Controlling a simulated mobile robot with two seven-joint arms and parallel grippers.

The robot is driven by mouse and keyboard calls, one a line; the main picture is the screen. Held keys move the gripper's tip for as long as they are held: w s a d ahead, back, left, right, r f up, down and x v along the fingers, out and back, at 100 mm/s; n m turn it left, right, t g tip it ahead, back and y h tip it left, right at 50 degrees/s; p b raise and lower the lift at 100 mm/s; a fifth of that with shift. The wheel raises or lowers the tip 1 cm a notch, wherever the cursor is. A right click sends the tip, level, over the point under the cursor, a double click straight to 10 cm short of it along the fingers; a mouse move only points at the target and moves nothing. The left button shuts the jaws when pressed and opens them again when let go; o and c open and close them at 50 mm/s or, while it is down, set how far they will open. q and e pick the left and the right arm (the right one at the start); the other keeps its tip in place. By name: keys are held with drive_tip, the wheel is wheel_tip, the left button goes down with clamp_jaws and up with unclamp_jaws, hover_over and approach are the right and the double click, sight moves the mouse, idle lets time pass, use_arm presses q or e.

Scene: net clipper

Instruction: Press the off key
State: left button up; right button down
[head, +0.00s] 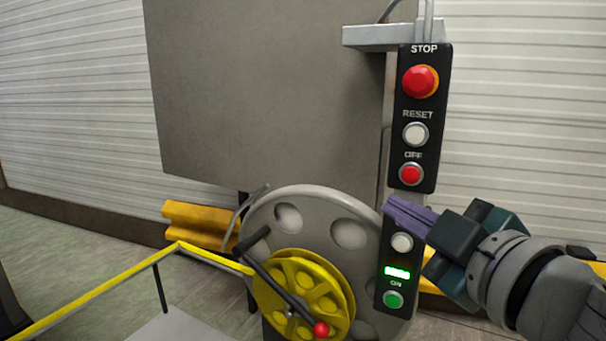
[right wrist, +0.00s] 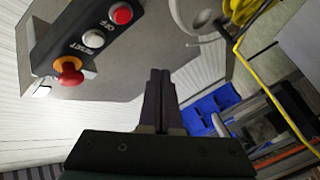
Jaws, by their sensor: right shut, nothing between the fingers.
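The off key is a round red button (head: 411,174) under the label OFF on the black control panel (head: 424,107) in the head view. It also shows at the top of the right wrist view (right wrist: 122,14). My right gripper (head: 391,206) comes in from the right with its purple fingers shut and empty. In the head view its fingertips appear just below the off key, in front of the panel. In the right wrist view the shut fingers (right wrist: 160,76) appear apart from the key. My left gripper is not in view.
Above the off key are a white RESET button (head: 415,134) and a red STOP knob (head: 420,81). Below my fingers are a white button (head: 402,242) and a green ON button (head: 393,299). A grey wheel with a yellow hub (head: 303,293) and a yellow rail (head: 100,290) stand left.

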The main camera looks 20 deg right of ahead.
sight(411, 175)
drive_tip(key=shift+s, duration=0.15)
drive_tip(key=shift+w+d+b, duration=0.25)
drive_tip(key=shift+w+d, duration=1.2)
drive_tip(key=shift+d, duration=0.2)
drive_tip(key=shift+w+d+b, duration=0.25)
drive_tip(key=shift+w+d, duration=1.2)
drive_tip(key=shift+d, duration=0.2)
drive_tip(key=shift+w+d, duration=0.25)
drive_tip(key=shift+d, duration=0.1)
drive_tip(key=shift+w+d, duration=0.3)
idle(0.4)
drive_tip(key=shift+s+a, duration=0.1)
idle(0.3)
drive_tip(key=shift+s+a, duration=0.45)
drive_tip(key=shift+a, duration=0.1)
